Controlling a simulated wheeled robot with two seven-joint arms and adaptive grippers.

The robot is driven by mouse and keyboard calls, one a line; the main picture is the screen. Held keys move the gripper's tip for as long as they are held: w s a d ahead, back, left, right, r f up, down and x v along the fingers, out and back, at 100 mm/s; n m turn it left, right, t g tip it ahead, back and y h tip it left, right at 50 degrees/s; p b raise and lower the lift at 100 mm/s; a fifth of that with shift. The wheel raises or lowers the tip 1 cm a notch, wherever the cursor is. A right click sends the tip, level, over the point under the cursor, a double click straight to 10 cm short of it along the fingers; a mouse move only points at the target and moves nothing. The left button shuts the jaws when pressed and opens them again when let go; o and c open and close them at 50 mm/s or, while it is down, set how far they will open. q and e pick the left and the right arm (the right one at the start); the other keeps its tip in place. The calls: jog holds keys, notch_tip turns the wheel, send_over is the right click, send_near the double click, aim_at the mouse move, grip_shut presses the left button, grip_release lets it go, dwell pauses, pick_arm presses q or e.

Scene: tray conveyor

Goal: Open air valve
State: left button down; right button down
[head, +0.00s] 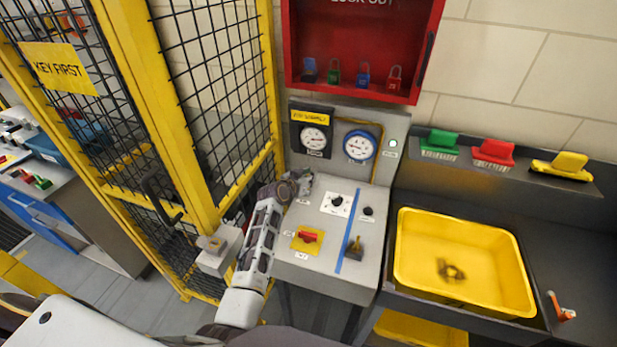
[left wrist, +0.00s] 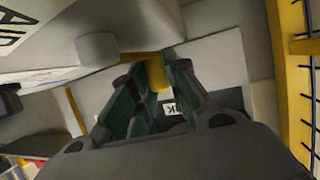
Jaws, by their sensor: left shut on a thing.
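My left gripper (head: 302,181) is at the upper left of the sloped control panel (head: 325,270), just below the gauges. In the left wrist view my left gripper (left wrist: 157,82) is shut on a yellow handle (left wrist: 156,70), which shows between its two dark green fingers. In the head view the gripper hides this handle, so I cannot tell there how it is turned. Part of a large-lettered label (left wrist: 12,30) shows at the upper left of the wrist view. My right gripper is not in view.
The panel also carries a red switch on a yellow plate (head: 308,236), a black knob (head: 337,201) and a brass-coloured part (head: 355,246). A yellow-framed mesh fence (head: 205,165) is close on the left. A yellow tray (head: 465,225) is at right.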

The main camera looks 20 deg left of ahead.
pick_arm(q)
jog(key=shift+w+d+m+h+b, duration=0.15)
jog(key=shift+m+h+b, duration=0.35)
jog(key=shift+b, duration=0.35)
jog(key=shift+d+m+g+h+b, duration=0.35)
jog(key=shift+m+h+b, duration=0.45)
jog(key=shift+b, duration=0.55)
jog(key=c, duration=1.4)
grip_release()
jog(key=shift+d, duration=0.1)
jog(key=shift+s, duration=0.25)
jog(key=shift+v, duration=5.9)
